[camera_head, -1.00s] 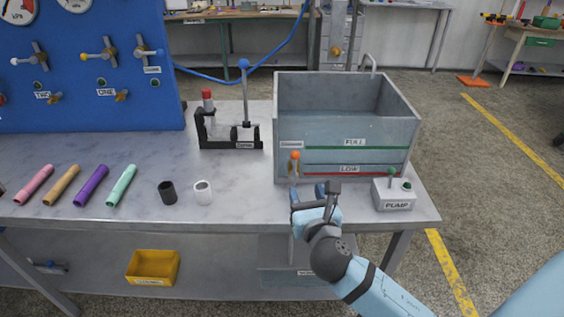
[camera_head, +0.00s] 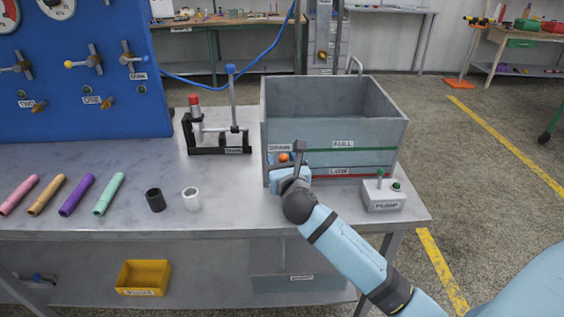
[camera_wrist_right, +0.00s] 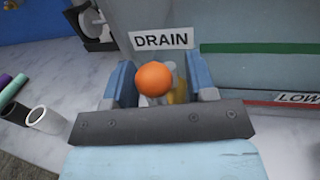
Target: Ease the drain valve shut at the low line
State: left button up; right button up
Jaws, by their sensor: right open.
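The drain valve's orange knob (camera_head: 283,157) shows at the front left of the grey tank (camera_head: 335,120), just below the DRAIN label (camera_head: 279,148). In the right wrist view the knob (camera_wrist_right: 154,79) sits between the open fingers of my right gripper (camera_wrist_right: 160,85), with some brass of the valve blurred behind it. I cannot tell whether the fingers touch it. In the head view my right gripper (camera_head: 291,167) hides most of the valve. The red LOW line (camera_head: 345,176) runs along the tank front, below the green FULL line (camera_head: 350,149). My left gripper is not in view.
Black (camera_head: 155,200) and white sleeves (camera_head: 191,199) and several coloured tubes lie further left. A yellow bin (camera_head: 142,278) is on the lower shelf.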

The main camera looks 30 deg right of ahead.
grip_shut()
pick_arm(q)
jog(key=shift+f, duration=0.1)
